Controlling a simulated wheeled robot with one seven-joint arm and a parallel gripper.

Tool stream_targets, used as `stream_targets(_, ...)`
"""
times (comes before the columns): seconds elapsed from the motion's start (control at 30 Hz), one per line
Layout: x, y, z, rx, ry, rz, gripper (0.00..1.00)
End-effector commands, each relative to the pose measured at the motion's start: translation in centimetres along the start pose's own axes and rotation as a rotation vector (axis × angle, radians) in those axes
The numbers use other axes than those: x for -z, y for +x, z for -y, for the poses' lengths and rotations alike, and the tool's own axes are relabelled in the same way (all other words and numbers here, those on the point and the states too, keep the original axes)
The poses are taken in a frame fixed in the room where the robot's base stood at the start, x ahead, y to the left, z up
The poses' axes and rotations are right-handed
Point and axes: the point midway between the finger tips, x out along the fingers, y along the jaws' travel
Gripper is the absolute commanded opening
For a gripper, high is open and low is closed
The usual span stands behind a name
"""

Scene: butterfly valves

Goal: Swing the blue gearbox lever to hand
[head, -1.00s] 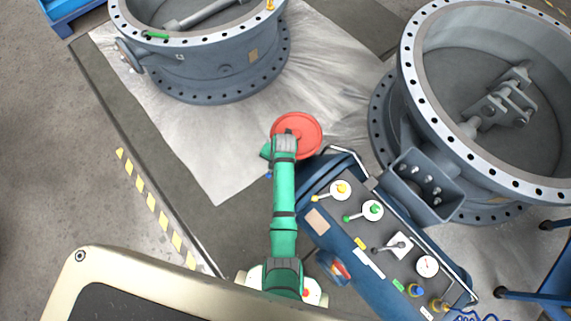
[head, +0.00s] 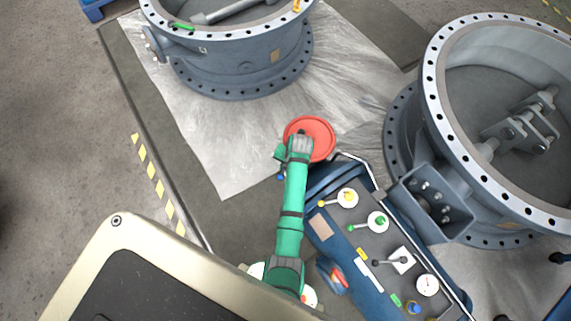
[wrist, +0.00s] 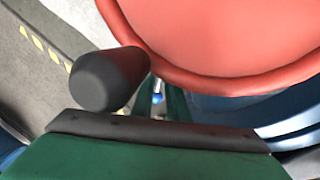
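A small blue knob (head: 281,177), which looks like the end of the gearbox lever, shows just left of my green arm in the head view, below the red handwheel (head: 309,139). In the wrist view the blue knob (wrist: 158,98) is a small spot near the middle, with a thin pale stem above it. My gripper (head: 292,152) overlaps the wheel's left edge in the head view. Its fingertips are not clearly seen, so its opening cannot be told. A dark cylinder (wrist: 100,82) stands left of the knob in the wrist view. The lever's pivot is hidden.
A blue console (head: 350,262) with yellow, green and black levers and a gauge stands right of my arm. Large grey flanged valve bodies stand at upper left (head: 240,68) and right (head: 425,100). The pale sheet (head: 215,150) left of the wheel is clear.

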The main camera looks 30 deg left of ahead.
Motion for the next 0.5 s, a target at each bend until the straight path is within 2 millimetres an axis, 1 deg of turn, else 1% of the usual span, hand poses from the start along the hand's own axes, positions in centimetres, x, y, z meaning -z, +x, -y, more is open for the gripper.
stream_targets(0.37, 0.0, -0.1, 0.0, -0.001, 0.002, -0.002, 0.27)
stream_targets(0.5, 0.0, -1.4, 0.0, -0.002, 0.002, 0.0, 0.27)
